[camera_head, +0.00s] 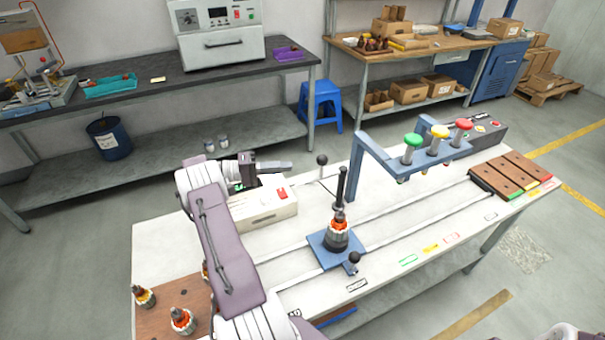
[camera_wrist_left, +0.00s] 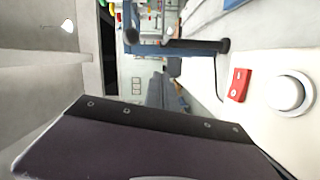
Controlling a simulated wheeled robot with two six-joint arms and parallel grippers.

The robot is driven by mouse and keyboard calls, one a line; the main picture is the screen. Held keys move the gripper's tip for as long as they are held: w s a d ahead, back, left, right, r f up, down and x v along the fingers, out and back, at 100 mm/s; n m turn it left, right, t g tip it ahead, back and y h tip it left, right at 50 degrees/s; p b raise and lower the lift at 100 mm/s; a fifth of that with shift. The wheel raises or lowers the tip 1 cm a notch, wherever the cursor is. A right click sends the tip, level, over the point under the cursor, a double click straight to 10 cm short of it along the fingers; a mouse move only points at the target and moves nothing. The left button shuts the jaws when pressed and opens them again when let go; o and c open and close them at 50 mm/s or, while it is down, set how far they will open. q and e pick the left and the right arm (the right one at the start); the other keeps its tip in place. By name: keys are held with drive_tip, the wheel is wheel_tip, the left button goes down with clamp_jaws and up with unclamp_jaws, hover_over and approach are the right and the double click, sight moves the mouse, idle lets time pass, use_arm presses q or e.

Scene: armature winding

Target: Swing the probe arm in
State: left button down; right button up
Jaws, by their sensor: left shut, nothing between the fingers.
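My left gripper (camera_head: 286,167) is shut and empty, above the back of the white tester box (camera_head: 265,207), fingers pointing right. A black ball knob on a thin stem (camera_head: 322,161) stands right of the fingertips, apart from them; I cannot tell whether it belongs to the probe arm. In the left wrist view a blue-grey bar (camera_wrist_left: 182,48) with a dark end lies beyond the gripper body. An armature (camera_head: 338,234) with a tall black rod stands upright on the blue carriage plate (camera_head: 325,252). My right gripper is out of view.
A blue frame (camera_head: 368,158) with green, yellow and red-topped posts stands right of the carriage. Two rails (camera_head: 415,205) run along the white table. Several armatures (camera_head: 182,320) stand on a brown board at front left. A brown tray (camera_head: 512,173) lies at far right.

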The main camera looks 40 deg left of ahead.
use_arm(q)
drive_tip(key=w+d+f+p, duration=0.1)
drive_tip(key=d+p, duration=0.1)
drive_tip(key=d, duration=0.4)
drive_tip(key=shift+w+d, duration=0.2)
drive_tip(key=shift+w, duration=0.1)
drive_tip(key=shift+a+f, duration=0.1)
